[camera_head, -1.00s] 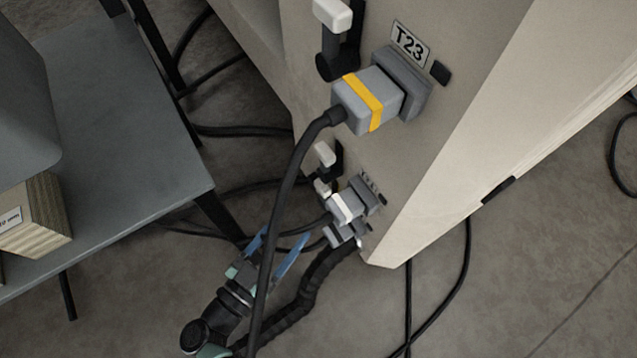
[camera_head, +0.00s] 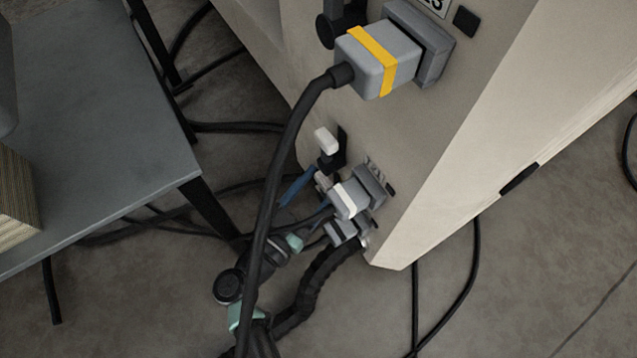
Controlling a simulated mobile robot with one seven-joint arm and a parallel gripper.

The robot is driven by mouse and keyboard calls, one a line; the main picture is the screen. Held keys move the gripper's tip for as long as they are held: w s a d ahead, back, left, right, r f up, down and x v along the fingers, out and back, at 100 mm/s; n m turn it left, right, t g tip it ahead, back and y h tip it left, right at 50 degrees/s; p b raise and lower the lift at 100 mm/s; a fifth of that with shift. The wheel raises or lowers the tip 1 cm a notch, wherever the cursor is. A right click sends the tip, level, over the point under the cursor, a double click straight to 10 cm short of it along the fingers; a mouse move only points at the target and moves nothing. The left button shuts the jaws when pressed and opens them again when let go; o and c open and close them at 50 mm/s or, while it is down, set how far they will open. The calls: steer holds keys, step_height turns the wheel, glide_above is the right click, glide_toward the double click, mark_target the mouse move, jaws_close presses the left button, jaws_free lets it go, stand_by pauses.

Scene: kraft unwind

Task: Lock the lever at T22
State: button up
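Up and left of the plug, a lever with a white handle (camera_head: 326,141) stands on a dark base. A second, smaller white handle (camera_head: 322,181) shows just below it, partly hidden. My gripper (camera_head: 319,189) has blue fingers spread apart, with their tips near this lower handle and left of the plug. A cable and the plug partly hide the fingers; I see no contact.
A large grey plug with a yellow band (camera_head: 388,60) sits above, and its thick black cable (camera_head: 272,205) hangs across my arm. A grey table (camera_head: 100,140) stands at left. Cables lie on the floor.

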jaws_close()
steer(key=shift+s+d+m+h, duration=0.25)
steer(key=shift+s+m+h, duration=0.1)
steer(key=shift+m, duration=0.35)
steer(key=shift+o, duration=0.9)
jaws_free()
steer(key=p+v, duration=0.5)
steer(key=v, duration=0.8)
steer(key=shift+f+p, duration=0.2)
steer(key=shift+p, duration=0.15)
